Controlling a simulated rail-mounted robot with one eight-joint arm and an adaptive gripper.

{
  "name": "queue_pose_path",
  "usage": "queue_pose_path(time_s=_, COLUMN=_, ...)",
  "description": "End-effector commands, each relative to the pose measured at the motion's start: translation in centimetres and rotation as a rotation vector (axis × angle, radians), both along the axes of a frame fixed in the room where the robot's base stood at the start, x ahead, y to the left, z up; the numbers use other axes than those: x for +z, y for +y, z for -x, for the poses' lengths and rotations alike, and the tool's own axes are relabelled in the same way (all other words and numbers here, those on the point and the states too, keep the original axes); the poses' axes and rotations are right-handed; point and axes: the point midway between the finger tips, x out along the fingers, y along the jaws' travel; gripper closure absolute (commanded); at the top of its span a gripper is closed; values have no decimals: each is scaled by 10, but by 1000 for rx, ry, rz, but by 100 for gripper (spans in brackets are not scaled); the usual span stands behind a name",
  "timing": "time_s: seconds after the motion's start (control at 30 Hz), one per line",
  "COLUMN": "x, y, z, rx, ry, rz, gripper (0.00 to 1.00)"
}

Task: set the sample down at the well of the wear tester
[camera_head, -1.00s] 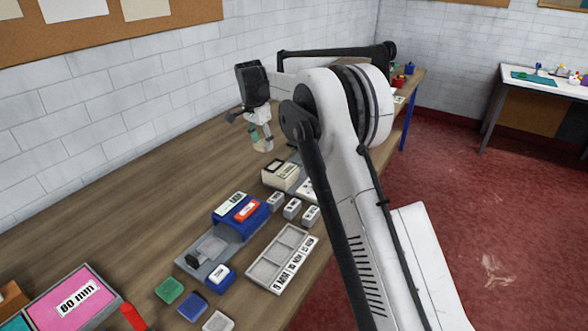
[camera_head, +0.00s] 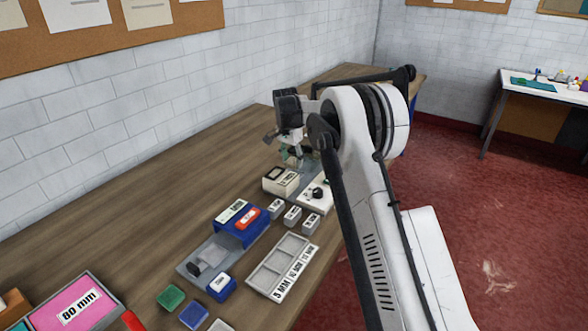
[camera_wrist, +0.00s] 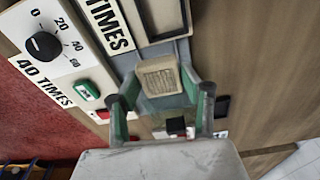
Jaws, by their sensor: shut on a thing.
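The sample is a beige, woven-looking square (camera_wrist: 158,77) between the fingertips of my gripper (camera_wrist: 162,88). My gripper is shut on it. The wear tester shows below in the wrist view, with a white dial panel (camera_wrist: 62,62) and a grey plate (camera_wrist: 172,103) around the sample. The well itself is hidden, and I cannot tell whether the sample touches the tester. In the head view my gripper (camera_head: 292,156) is over the back of the tester, whose cream box (camera_head: 280,182) and white panel (camera_head: 318,190) show beside it.
Small grey blocks (camera_head: 292,215) stand in front of the tester. Nearer are a blue machine (camera_head: 240,222), a divided tray (camera_head: 282,266) and coloured squares. A pink 80 mm tray (camera_head: 75,308) is at the left. The bench along the wall (camera_head: 150,200) is clear.

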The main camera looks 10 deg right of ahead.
Motion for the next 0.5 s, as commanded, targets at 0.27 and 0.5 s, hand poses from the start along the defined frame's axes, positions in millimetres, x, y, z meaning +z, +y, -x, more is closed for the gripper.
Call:
queue_pose_path(time_s=0.27, x=-14, y=-8, z=-5, rx=1, ry=0, rz=0, gripper=82)
queue_pose_path(time_s=0.5, x=-43, y=-8, z=-4, rx=0, ry=0, rz=0, gripper=82)
